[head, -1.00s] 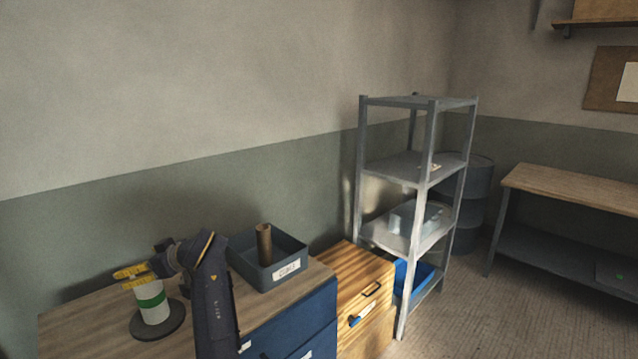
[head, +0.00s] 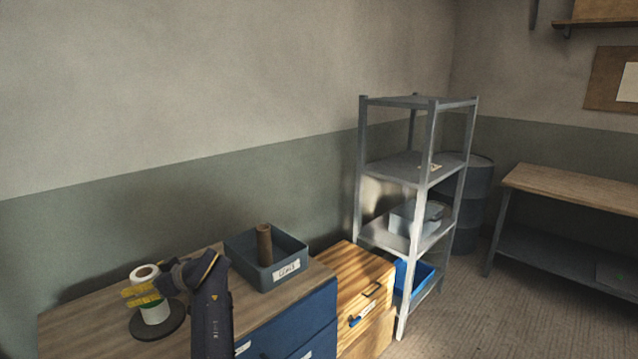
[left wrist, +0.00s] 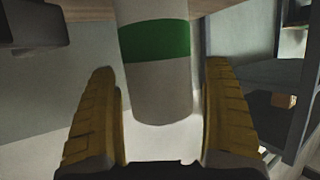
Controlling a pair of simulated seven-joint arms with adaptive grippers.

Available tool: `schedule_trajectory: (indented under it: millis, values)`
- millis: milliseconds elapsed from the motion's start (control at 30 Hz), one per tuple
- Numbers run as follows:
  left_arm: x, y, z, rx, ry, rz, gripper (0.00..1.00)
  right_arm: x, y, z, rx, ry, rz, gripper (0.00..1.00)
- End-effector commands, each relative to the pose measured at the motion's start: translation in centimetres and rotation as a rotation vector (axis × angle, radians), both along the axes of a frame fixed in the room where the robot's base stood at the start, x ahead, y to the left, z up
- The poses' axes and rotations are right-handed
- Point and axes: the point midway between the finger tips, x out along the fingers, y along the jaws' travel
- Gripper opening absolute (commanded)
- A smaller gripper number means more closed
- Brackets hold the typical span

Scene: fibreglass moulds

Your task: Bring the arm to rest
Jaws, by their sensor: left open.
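A white roll with a green band (head: 155,312) stands upright on a dark round base (head: 172,331) on the wooden cabinet top (head: 80,318). My left gripper (head: 128,296), with yellow fingers, is at the roll's upper part, below its open top. In the left wrist view my left gripper (left wrist: 160,72) is open, with one finger on each side of the roll (left wrist: 158,92). A gap shows between the roll and each finger. My right gripper is not in view.
A dark labelled bin (head: 262,278) holding an upright brown tube (head: 264,246) stands right of my arm. Further right are a striped wooden drawer unit (head: 352,285), a metal shelf rack (head: 400,168) and a workbench (head: 575,188).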

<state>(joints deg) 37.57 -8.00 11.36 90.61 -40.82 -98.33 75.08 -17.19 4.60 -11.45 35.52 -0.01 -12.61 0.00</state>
Motion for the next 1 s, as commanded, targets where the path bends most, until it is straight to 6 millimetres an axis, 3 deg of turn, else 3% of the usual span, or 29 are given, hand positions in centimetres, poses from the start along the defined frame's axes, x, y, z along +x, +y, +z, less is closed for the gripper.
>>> schedule_trajectory:
  millis: [33, 100, 400, 1000]
  values:
    - [0.1, 0.0, 1.7, 0.002, -0.016, 0.002, 0.84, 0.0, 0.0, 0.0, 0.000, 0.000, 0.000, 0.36]
    - [0.1, 0.1, 2.6, 0.002, -0.014, 0.002, 0.84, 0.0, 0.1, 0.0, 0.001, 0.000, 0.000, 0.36]
    - [0.1, 0.0, 5.4, 0.001, -0.011, 0.001, 0.84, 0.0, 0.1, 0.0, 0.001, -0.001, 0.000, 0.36]
    - [0.1, 0.0, 6.1, 0.001, -0.010, 0.001, 0.84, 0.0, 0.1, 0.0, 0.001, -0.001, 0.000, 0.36]
